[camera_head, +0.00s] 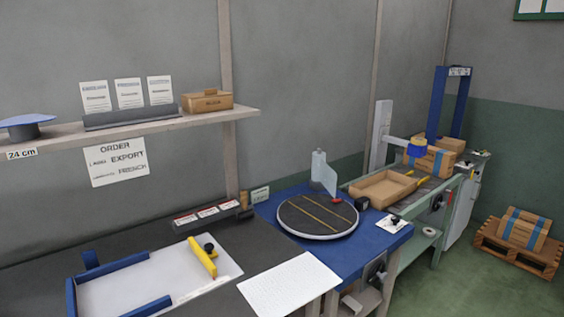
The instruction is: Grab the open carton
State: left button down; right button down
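An open carton (375,194), light brown and shallow like a tray, lies on the near end of the conveyor at the right of the view. Its inside looks empty, and a flap sticks out at its right side. A closed carton with blue tape (432,160) stands behind it on the conveyor, under a blue-tipped device. Neither of my grippers shows in this view.
A round turntable (315,216) sits on the blue table section before the conveyor. A white board (150,280) with blue edges and a yellow clamp lies front left. A shelf (140,128) runs along the left wall. A taped carton (523,228) rests on a floor pallet (500,250).

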aim_at(385, 189)
jog(key=i+l, duration=0.2)
jog(key=l, duration=0.15)
jog(key=i+l+u, duration=0.1)
jog(key=l, duration=0.25)
jog(key=i+l, duration=0.25)
jog(key=l+u, duration=0.05)
jog(key=l, duration=0.05)
